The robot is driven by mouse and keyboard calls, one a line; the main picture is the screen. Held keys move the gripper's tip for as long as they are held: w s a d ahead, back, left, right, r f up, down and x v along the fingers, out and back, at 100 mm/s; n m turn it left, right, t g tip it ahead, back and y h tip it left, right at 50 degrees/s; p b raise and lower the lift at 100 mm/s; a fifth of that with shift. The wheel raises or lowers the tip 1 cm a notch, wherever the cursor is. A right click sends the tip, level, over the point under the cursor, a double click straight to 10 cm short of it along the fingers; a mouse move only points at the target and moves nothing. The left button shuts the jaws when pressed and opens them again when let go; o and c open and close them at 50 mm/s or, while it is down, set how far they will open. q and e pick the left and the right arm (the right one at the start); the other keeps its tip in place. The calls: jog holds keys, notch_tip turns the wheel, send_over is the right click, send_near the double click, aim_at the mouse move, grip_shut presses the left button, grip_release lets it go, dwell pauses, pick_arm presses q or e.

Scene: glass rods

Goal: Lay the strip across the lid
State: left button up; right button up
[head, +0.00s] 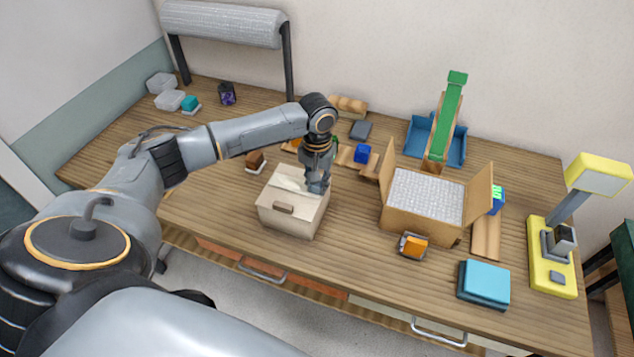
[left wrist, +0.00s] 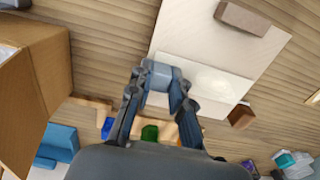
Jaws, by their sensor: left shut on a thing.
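The beige box (head: 285,218) stands on the table with its pale lid (head: 277,190) on and a brown handle (head: 284,208) on the front. The handle also shows in the left wrist view (left wrist: 242,18). A pale, glossy strip (left wrist: 215,78) lies on or just above the lid; I cannot tell how closely it touches. My left gripper (head: 318,187) points down at the lid's right edge. In the left wrist view its fingers (left wrist: 158,80) are shut on what looks like the strip's end. My right gripper is not in view.
An open cardboard box (head: 428,224) of white packing stands close on the right. An orange item (head: 413,246) and a blue box (head: 483,285) lie in front. A blue tray (head: 455,150), a roll (head: 222,25) on a stand and a yellow device (head: 552,265) stand around.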

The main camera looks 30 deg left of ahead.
pick_arm(q)
jog(key=o, duration=0.8)
jog(key=shift+f, duration=0.15)
jog(key=shift+o, duration=0.2)
notch_tip(320, 180, up, 12)
jog(key=b, duration=0.2)
jog(key=shift+r, duration=0.2)
